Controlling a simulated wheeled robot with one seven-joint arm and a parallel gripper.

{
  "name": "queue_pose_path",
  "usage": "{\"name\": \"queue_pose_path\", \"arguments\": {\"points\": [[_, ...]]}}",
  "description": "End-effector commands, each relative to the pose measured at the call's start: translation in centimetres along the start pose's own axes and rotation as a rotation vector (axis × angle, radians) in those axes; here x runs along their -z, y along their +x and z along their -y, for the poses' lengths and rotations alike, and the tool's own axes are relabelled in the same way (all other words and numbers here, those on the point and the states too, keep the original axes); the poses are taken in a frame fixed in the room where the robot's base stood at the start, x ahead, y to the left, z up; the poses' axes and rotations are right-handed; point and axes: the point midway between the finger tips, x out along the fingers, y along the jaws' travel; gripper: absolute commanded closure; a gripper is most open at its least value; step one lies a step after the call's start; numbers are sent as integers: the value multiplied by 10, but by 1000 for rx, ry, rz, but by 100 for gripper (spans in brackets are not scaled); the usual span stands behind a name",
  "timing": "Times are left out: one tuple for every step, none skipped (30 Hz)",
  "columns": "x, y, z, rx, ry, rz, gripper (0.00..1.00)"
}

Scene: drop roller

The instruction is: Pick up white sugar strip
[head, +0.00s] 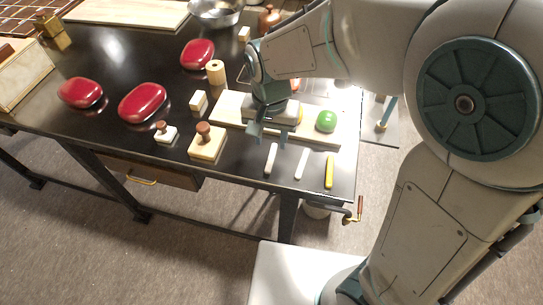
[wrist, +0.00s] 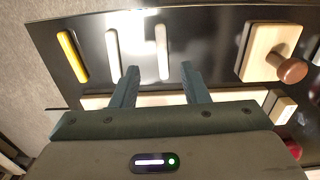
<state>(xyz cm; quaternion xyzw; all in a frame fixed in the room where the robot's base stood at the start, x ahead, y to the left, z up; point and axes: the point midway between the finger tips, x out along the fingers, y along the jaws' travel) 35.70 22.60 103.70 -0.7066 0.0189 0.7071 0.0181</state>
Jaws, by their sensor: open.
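Two whitish strips lie side by side near the front edge of the dark table. The left one in the head view is a white strip (head: 270,160), and it also shows in the wrist view (wrist: 162,52). The other pale strip (head: 301,164) lies to its right and is seen in the wrist view too (wrist: 112,52). My gripper (head: 262,132) is open and empty, above the table behind the left strip. In the wrist view, the fingertips of my gripper (wrist: 159,72) straddle the line of that strip, which lies beyond them.
A yellow strip (head: 329,170) lies right of the pale ones. A pale board (head: 232,106) with a green piece (head: 326,121) is under and beside my gripper. A wooden stamp block (head: 207,143) stands to the left. Red oval objects (head: 142,102) lie farther left.

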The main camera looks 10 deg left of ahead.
Motion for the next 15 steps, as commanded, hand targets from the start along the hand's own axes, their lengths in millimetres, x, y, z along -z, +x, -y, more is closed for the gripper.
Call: {"name": "queue_pose_path", "arguments": {"points": [[-1, 10, -1, -4, 0, 3, 59], [-1, 15, 0, -4, 0, 4, 59], [0, 20, 0, -2, -1, 2, 59], [0, 23, 0, -1, -1, 2, 59], [-1, 26, 0, -1, -1, 2, 59], [0, 29, 0, 0, -1, 1, 59], [-1, 31, 0, 0, -1, 1, 59], [-1, 32, 0, 0, -2, 1, 59], [0, 34, 0, -1, -2, 1, 59], [0, 35, 0, -1, -2, 1, 59], [0, 37, 1, -1, -2, 1, 59], [0, 41, 1, -2, -2, 2, 59], [1, 45, 1, -3, -1, 2, 59], [1, 49, 1, -3, 0, 2, 59], [2, 54, 2, -3, 0, 3, 59]]}}
